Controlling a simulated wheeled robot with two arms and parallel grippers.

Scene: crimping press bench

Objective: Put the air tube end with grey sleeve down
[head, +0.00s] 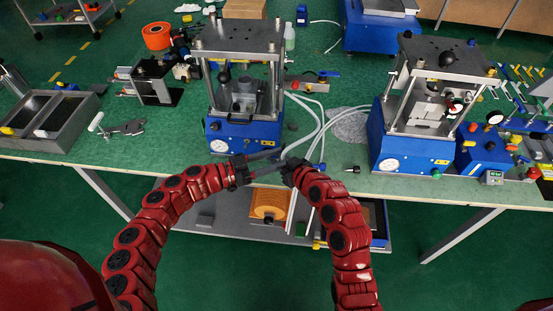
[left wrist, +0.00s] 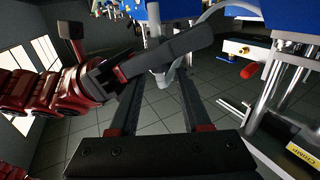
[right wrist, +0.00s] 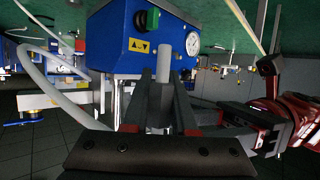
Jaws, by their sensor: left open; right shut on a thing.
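The air tube end with grey sleeve (right wrist: 159,108) stands between the closed fingers of my right gripper (head: 287,167). In the left wrist view the sleeve (left wrist: 160,78) shows below the right gripper's dark finger, with its pale tube curving up to the right. My left gripper (head: 252,168) is open and close beside the right one, its fingers spread on either side below the sleeve; I cannot tell whether they touch it. In the head view the fingers mostly hide the sleeve. Both grippers are at the bench's front edge.
A blue-based press (head: 243,137) stands just behind the grippers, and another press (head: 417,150) stands to the right. White tubes (head: 322,125) run between them. A grey tray (head: 47,122) lies at the left. Some green bench top (head: 175,148) is clear left of the nearer press.

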